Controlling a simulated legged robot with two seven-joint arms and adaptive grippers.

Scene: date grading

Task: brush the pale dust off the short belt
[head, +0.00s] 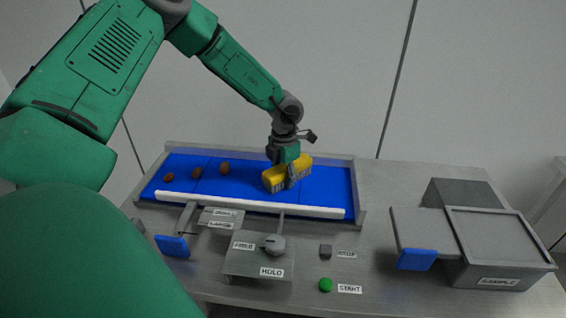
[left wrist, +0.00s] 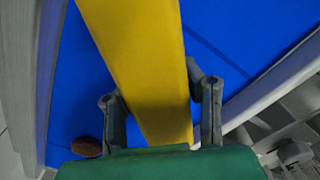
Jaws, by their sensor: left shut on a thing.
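The short belt (head: 235,190) is blue and lies in a grey frame on the steel table. My left gripper (head: 290,175) is over the right half of the belt. It is shut on a yellow brush (head: 272,178) with pale bristles that point down at the belt. I cannot tell whether the bristles touch it. In the left wrist view the yellow brush (left wrist: 140,60) lies between the two fingers of my left gripper (left wrist: 160,108), with blue belt (left wrist: 230,30) around it. I make out no pale dust on the visible belt. My right gripper is not in view.
Three brown dates (head: 196,172) lie on the belt's left part. A white bar (head: 250,204) runs along its front edge. In front are a box with a knob (head: 274,244), a green START button (head: 325,285) and a dark STOP button (head: 325,251). A SAMPLE box (head: 500,245) stands at right.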

